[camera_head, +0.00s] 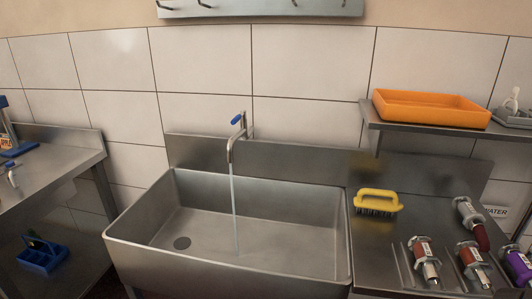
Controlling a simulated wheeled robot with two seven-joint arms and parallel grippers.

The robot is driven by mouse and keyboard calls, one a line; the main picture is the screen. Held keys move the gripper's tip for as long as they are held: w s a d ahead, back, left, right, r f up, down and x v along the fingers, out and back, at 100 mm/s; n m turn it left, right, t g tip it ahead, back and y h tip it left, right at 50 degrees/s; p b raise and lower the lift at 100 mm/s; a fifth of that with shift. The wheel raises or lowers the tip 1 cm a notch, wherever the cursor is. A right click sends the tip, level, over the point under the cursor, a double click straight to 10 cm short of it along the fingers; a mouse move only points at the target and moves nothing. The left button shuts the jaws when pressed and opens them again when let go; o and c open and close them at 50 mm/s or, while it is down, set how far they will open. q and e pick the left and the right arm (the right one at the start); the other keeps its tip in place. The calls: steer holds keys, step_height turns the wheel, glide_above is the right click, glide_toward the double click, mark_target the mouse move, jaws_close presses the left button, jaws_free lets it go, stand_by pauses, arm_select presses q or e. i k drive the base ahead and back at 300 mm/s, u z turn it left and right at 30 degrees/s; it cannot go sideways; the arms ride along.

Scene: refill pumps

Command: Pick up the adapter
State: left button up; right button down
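I cannot tell which object is the adapter. Several small metal-ended canister-like pumps lie on the right counter: one with a dark red end (471,221) at the back, one with a red label (424,260), another red-labelled one (473,264) beside it, and a purple one (518,267) at the right edge. A small metal piece (11,176) stands on the left counter at the picture's left edge; its kind is unclear. Neither of my grippers shows in the head view.
Water runs from a blue-handled tap (236,140) into a steel sink (270,235). A yellow brush (377,202) lies on the right counter (366,252). An orange tray (432,107) and a grey tray (514,120) sit on a shelf. A blue caddy (42,256) is low left.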

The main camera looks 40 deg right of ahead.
mark_target(427, 264)
steer(key=z, duration=2.6)
